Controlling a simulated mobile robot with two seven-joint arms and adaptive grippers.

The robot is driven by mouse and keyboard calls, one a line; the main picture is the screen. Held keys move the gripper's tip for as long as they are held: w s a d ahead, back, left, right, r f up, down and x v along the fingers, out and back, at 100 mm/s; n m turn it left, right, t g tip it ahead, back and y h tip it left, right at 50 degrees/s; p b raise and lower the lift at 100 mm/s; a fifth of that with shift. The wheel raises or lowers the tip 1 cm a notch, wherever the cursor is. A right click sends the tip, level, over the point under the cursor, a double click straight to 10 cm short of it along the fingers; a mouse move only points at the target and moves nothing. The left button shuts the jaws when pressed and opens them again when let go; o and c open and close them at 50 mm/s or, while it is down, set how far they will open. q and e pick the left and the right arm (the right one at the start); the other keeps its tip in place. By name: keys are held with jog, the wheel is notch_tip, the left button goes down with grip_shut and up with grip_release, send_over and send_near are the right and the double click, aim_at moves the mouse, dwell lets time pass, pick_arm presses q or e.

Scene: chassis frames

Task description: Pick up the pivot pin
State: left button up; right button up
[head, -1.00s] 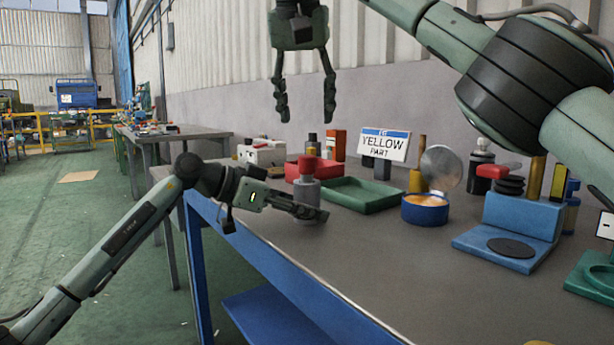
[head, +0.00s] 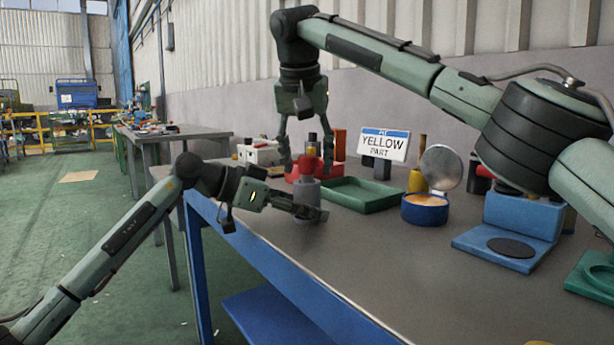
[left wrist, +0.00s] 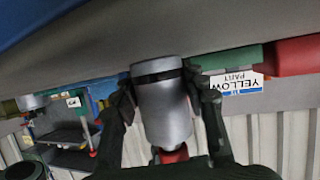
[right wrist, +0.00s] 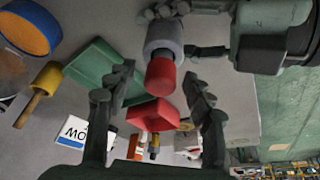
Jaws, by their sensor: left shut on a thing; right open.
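A grey cylinder with a red top (head: 307,190) stands near the left front edge of the workbench; I cannot tell whether its red top or the whole piece is the pivot pin. My left gripper (head: 308,212) is shut on the grey body from the side. The body also shows between its fingers in the left wrist view (left wrist: 163,112). My right gripper (head: 308,164) points down, open, over the red top. In the right wrist view the red top (right wrist: 160,76) appears between its spread fingertips; no contact is clear.
A green tray (head: 365,202) lies right of the cylinder. A red block (right wrist: 153,113) is close behind. A "YELLOW PART" sign (head: 384,145), a blue round tin (head: 425,212) and a blue stand (head: 515,232) stand farther right. The bench front is bare.

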jog(key=shift+c, duration=0.3)
grip_shut()
jog(key=shift+r, duration=0.1)
jog(key=shift+r, duration=3.4)
jog(key=s+a, duration=0.3)
jog(key=s, duration=1.4)
jog(key=shift+s, duration=0.4)
pick_arm(q)
jog(key=o, duration=1.4)
